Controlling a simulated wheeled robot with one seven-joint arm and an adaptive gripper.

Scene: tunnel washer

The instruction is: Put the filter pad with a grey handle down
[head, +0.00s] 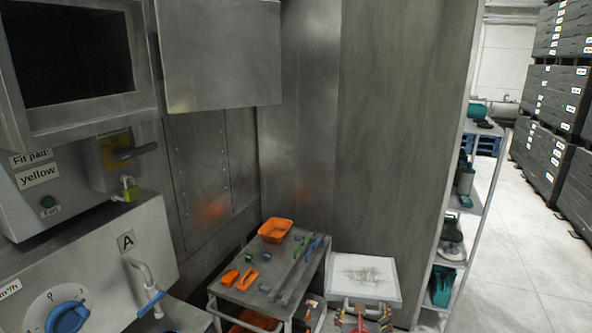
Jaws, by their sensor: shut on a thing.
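I see no gripper of mine in the head view, and no pad with a grey handle that I can make out for sure. A pale, square, flat-topped thing (364,276) with grey smears on its top is at the bottom centre, right of the tool cart. I cannot tell whether it is a pad, a lid or a tray. Small red and yellow parts at its near side are cut off by the bottom edge.
A grey cart (228,294) bears an orange bin (275,230), orange pieces and several tools. The washer panel with a blue knob (68,316) is at left. A shelf rack (470,215) and stacked dark crates (552,95) stand right. The floor (520,250) between them is clear.

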